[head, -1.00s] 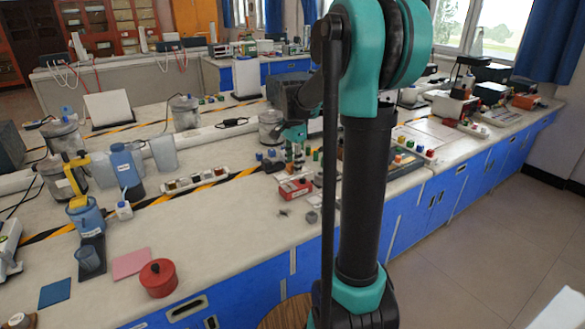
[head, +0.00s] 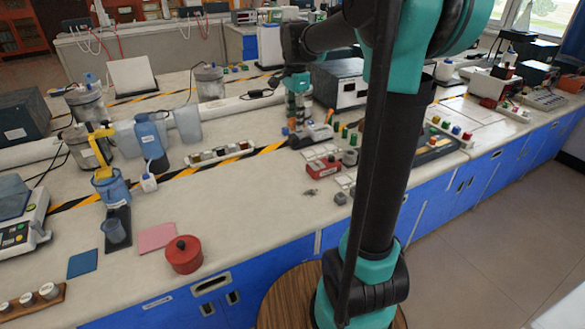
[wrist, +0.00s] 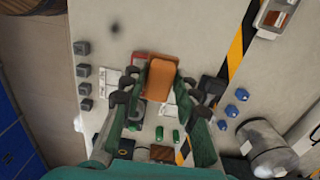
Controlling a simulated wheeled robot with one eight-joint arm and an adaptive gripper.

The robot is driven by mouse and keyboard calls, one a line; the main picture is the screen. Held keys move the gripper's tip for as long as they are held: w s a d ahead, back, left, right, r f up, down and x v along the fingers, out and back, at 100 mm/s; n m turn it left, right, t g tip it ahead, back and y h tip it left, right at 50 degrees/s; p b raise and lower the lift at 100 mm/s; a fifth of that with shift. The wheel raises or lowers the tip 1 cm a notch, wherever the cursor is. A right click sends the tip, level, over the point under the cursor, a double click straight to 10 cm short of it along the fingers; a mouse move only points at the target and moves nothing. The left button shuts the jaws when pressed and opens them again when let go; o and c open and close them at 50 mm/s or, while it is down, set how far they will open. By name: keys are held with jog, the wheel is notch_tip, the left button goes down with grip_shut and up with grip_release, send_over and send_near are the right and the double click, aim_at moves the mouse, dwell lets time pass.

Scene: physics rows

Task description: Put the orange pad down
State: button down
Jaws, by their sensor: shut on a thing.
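The orange pad (wrist: 160,80) shows in the wrist view as a rounded orange-brown slab between the two green fingers of my gripper (wrist: 157,92). My gripper is shut on it, one finger along each side. The pad appears above the bench top, though its exact height is hard to tell. In the head view my gripper (head: 298,108) points down over the bench, behind the red box; the pad there is too small to make out clearly.
A red box (head: 322,167), small grey blocks (wrist: 84,88) and blue knobs (wrist: 231,110) lie around the gripper. A pink pad (head: 156,237), blue pad (head: 82,264) and red pot (head: 184,254) are at the front left. Bare bench (head: 250,205) lies between.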

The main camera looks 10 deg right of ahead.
aim_at(295, 173)
notch_tip(295, 173, down, 19)
jog(key=shift+r, duration=0.2)
dwell(0.4)
jog(key=c, duration=1.1)
grip_release()
jog(key=shift+f, duration=0.1)
jog(key=shift+c, duration=0.2)
notch_tip(295, 173, up, 12)
jog(key=shift+w, duration=0.15)
